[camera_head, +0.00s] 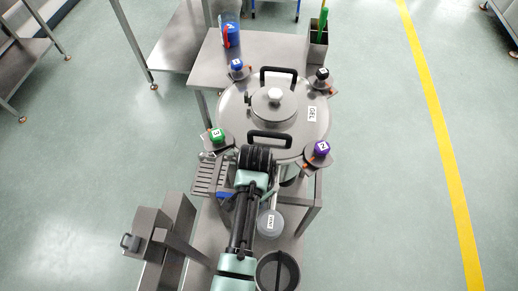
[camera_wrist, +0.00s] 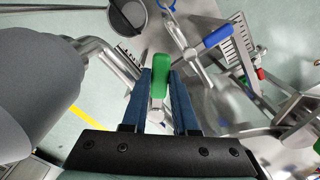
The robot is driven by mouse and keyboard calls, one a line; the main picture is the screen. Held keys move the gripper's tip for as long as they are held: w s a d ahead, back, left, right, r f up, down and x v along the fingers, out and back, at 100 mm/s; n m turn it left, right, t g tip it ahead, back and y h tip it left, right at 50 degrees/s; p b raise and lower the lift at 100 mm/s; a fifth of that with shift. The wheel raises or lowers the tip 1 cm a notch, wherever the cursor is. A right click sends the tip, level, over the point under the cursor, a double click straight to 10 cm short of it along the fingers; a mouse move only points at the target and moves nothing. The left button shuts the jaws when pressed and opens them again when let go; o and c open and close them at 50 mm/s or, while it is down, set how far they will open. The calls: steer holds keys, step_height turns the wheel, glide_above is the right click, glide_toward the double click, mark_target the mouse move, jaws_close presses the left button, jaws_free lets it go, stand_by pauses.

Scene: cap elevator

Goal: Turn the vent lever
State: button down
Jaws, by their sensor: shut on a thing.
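A green-handled lever (camera_wrist: 160,66) shows in the middle of the wrist view, on a pale metal stem. I take it to be the vent lever; no label on it can be read. My gripper (camera_wrist: 161,78) is shut on the green handle, with one blue finger on each side of it. In the head view, my arm reaches up to the front of a large lidded steel vessel (camera_head: 230,108). My fingers and the green lever are hidden there beneath my wrist.
Round knobs, green (camera_head: 216,135), purple (camera_head: 321,148), blue (camera_head: 237,65) and black (camera_head: 322,74), surround the vessel. A blue-handled lever (camera_wrist: 217,36) lies beside a slotted rack in the wrist view. A dark pot (camera_head: 278,271) stands right of my arm.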

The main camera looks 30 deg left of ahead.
steer(key=shift+w+a+m+b, duration=0.25)
steer(key=shift+w+a+m, duration=0.45)
steer(key=shift+m, duration=0.9)
steer(key=shift+w+a+m+b, duration=0.2)
steer(key=shift+w+a+m, duration=0.4)
steer(key=shift+m, duration=1)
steer(key=shift+w+a+m+b, duration=0.25)
steer(key=shift+w+a+m, duration=0.45)
steer(key=shift+m, duration=0.9)
steer(key=shift+w+d+r, duration=0.1)
steer(key=c, duration=0.7)
jaws_free()
step_height(320, 180, up, 13)
steer(key=shift+f+b, duration=0.1)
steer(key=shift+b, duration=0.4)
